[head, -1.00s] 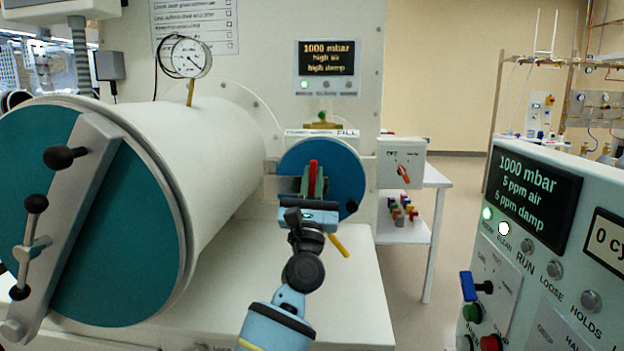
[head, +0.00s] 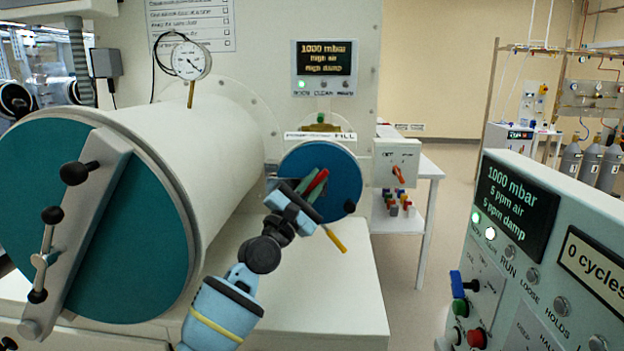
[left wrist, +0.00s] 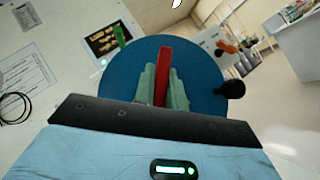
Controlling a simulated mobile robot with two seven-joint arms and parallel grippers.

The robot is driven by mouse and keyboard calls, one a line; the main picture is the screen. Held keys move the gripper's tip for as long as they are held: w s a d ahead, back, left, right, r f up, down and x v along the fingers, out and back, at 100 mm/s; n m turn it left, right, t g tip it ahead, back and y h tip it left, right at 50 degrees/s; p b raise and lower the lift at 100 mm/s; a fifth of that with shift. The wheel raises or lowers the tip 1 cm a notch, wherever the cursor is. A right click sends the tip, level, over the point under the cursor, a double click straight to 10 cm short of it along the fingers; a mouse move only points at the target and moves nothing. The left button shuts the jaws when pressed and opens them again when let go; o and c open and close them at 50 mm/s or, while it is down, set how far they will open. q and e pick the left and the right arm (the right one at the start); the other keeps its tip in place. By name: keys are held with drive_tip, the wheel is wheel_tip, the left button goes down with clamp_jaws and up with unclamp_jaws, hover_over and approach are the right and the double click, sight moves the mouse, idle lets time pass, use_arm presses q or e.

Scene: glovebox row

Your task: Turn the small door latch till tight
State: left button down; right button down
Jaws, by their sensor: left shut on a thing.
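The small door (head: 338,170) is a round blue disc in the middle of the head view, with a dark knob (head: 349,207) at its lower right edge. Its latch is a red bar (head: 316,183), tilted with its top to the right. My left gripper (head: 308,192) is shut on the red latch, its green fingers on either side of it. In the left wrist view the red latch (left wrist: 163,78) stands upright between the fingers, with the blue door (left wrist: 205,75) behind. The gripper hides part of the latch. My right gripper does not show.
A large teal door (head: 150,230) with a grey bar is at the left. A panel with an orange switch (head: 398,172) is right of the small door. A control console (head: 540,240) stands at the lower right. A yellow lever (head: 335,240) hangs below the small door.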

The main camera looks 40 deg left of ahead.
sight(310, 188)
use_arm(q)
drive_tip(key=shift+m, duration=0.3)
drive_tip(key=c, duration=1.4)
unclamp_jaws()
drive_tip(key=shift+c, duration=0.2)
drive_tip(key=v, duration=0.6)
drive_tip(key=shift+s+a+f, duration=0.1)
drive_tip(key=shift+s+f, duration=0.15)
drive_tip(key=shift+s, duration=0.05)
drive_tip(key=shift+s+f, duration=0.15)
drive_tip(key=shift+s, duration=0.35)
drive_tip(key=shift+f, duration=0.1)
